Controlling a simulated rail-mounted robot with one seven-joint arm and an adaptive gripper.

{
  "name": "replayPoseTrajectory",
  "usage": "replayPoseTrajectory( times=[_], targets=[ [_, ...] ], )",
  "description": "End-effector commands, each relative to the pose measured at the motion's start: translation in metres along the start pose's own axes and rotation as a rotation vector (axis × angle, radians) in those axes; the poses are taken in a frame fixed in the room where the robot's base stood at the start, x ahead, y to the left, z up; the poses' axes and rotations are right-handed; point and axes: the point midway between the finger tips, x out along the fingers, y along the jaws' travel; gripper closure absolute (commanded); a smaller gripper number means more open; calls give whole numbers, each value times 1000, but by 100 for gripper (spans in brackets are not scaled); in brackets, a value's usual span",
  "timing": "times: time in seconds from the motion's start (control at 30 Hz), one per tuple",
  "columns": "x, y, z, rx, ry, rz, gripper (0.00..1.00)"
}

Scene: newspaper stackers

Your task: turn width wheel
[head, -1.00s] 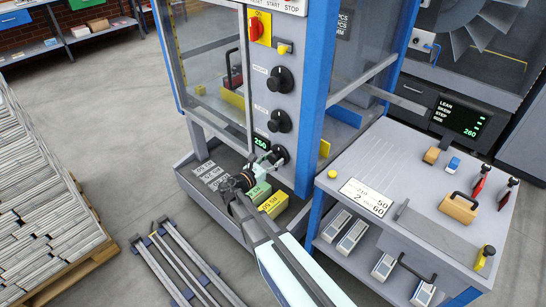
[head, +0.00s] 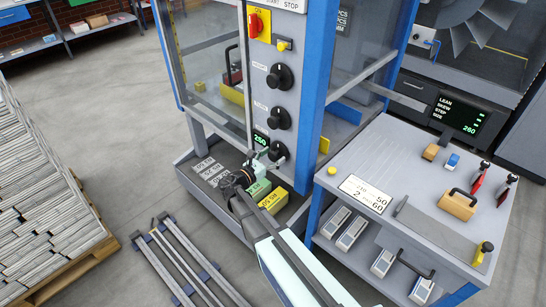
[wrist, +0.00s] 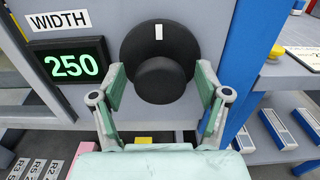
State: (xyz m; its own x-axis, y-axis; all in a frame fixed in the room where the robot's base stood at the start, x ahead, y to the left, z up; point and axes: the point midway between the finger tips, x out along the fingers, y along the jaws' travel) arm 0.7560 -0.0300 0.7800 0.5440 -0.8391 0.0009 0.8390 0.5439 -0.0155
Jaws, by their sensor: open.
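The width wheel (head: 278,151) is a round black knob on the grey machine front, the lowest of three black knobs in the head view. In the wrist view the wheel (wrist: 160,50) fills the upper middle, with a white mark at its top. The WIDTH label (wrist: 59,21) and a green display (wrist: 72,64) reading 250 are to its left. My gripper (wrist: 158,84) is open, its pale green fingers on the left and right of the wheel's lower part. I cannot tell whether they touch it. In the head view my gripper (head: 264,158) is at the wheel's left side.
Yellow (head: 272,201) and green (head: 258,190) labelled blocks lie in the tray below the wheel. A blue post (head: 312,110) stands close to the right. A grey bench (head: 415,190) with tools is farther right. Rails (head: 178,262) lie on the floor at lower left.

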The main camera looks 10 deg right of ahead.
Motion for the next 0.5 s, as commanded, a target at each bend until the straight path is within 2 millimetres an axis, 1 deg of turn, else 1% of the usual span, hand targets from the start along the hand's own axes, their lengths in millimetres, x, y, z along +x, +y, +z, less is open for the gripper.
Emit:
replayPoseTrajectory(
  times=[0.17, 0.27, 0.5],
  targets=[
    [-9, 0, 0, 0, 1, 2, 25],
    [-22, 0, 0, 0, 0, 2, 25],
    [-68, 0, 0, 0, 1, 3, 25]
  ],
)
